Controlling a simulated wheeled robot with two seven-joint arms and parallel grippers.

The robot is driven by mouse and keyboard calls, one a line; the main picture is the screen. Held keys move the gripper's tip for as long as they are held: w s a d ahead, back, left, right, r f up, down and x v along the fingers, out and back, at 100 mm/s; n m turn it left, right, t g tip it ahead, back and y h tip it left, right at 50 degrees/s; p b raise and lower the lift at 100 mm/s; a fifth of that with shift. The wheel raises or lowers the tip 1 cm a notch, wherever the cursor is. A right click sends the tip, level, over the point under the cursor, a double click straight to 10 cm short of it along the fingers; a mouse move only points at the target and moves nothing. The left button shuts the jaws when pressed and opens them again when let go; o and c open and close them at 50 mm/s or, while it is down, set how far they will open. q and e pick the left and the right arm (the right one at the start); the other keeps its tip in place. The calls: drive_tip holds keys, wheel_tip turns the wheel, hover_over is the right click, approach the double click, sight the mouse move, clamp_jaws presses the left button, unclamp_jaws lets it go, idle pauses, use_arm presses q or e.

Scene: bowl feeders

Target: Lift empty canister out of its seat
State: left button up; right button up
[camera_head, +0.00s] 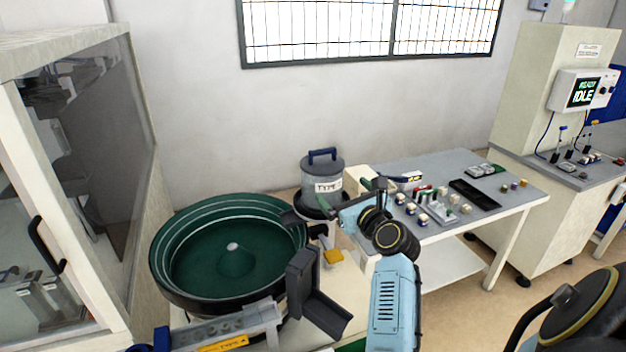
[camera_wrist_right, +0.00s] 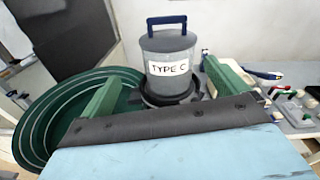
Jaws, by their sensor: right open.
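The canister (camera_head: 322,182) is a grey cylinder with a blue handle on its lid and a white label. In the right wrist view the canister (camera_wrist_right: 168,62) stands upright and its label reads TYPE C. It sits in a black ring-shaped seat (camera_wrist_right: 158,99) beside the bowl feeder. My right gripper (camera_head: 328,204) is open, in front of the canister in the head view. In the right wrist view its two green fingers lie left and right of the canister's lower part, apart from it. I cannot see whether the canister is empty. My left gripper is not in view.
The green feeder bowl (camera_head: 195,270) is left of the seat. A grey table (camera_head: 425,172) with small parts and a black tray (camera_head: 475,195) stands to the right. A glass-fronted cabinet (camera_head: 100,150) is at the left. Bare wall lies behind the canister.

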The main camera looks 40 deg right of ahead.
drive_tip(key=d+r+m, duration=0.1)
drive_tip(key=m, duration=0.1)
approach(326, 166)
drive_tip(key=shift+h, duration=0.4)
drive_tip(key=w, duration=0.2)
drive_tip(key=w+d+r, duration=0.1)
drive_tip(key=w, duration=0.1)
drive_tip(key=shift+x, duration=2.35)
drive_tip(key=shift+w+d+r+b, duration=0.1)
drive_tip(key=shift+w+b, duration=0.1)
drive_tip(key=shift+w, duration=0.1)
drive_tip(key=shift+w+d+r+b, duration=0.1)
drive_tip(key=shift+w+b, duration=0.05)
drive_tip(key=shift+w, duration=0.15)
